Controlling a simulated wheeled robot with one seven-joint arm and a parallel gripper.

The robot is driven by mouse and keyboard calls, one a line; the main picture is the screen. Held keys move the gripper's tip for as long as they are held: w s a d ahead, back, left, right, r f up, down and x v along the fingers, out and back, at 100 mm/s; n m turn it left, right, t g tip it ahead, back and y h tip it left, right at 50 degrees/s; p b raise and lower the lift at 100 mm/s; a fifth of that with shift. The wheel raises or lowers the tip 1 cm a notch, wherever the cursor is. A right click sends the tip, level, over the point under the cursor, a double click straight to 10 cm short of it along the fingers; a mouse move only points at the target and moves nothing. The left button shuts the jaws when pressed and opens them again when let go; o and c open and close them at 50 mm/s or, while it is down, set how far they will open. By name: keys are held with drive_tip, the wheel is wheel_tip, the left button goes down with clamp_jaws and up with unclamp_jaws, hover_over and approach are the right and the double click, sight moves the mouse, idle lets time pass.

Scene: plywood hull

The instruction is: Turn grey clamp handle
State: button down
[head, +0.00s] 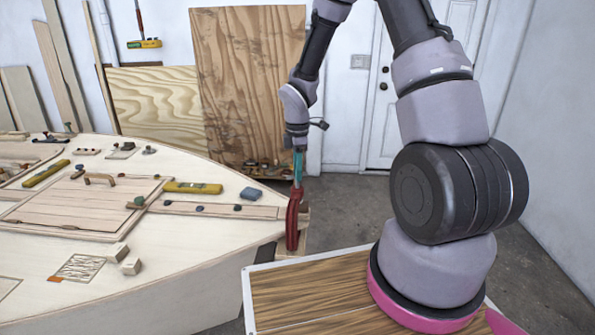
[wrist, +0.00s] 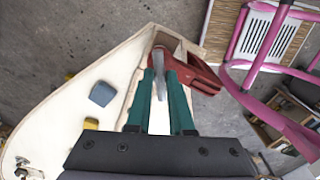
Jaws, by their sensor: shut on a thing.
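A red clamp (head: 292,222) is fixed at the pointed end of the pale plywood hull (head: 215,260), and its red body also shows in the wrist view (wrist: 192,72). The grey clamp handle (wrist: 157,62) stands between the two teal fingers of my gripper (wrist: 162,84). The fingers are shut on the handle, which shows partly past their tips. In the head view my gripper (head: 298,165) points down just above the red clamp, and the handle is hidden or too small to make out there.
A blue block (head: 251,194) and a yellow tool (head: 193,188) lie on the hull left of the clamp. Small wooden blocks (head: 118,251) sit nearer the front. A plywood sheet (head: 245,80) leans on the wall behind. Grey floor (head: 350,205) is clear right of the hull tip.

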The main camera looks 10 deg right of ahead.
drive_tip(key=m, duration=1.2)
drive_tip(key=shift+s+m, duration=0.1)
drive_tip(key=shift+m, duration=0.3)
drive_tip(key=m, duration=0.6)
drive_tip(key=shift+a, duration=0.1)
drive_tip(key=m, duration=0.5)
drive_tip(key=shift+m, duration=0.4)
drive_tip(key=c, duration=0.8)
unclamp_jaws()
drive_tip(key=shift+o, duration=0.2)
drive_tip(key=shift+r, duration=0.1)
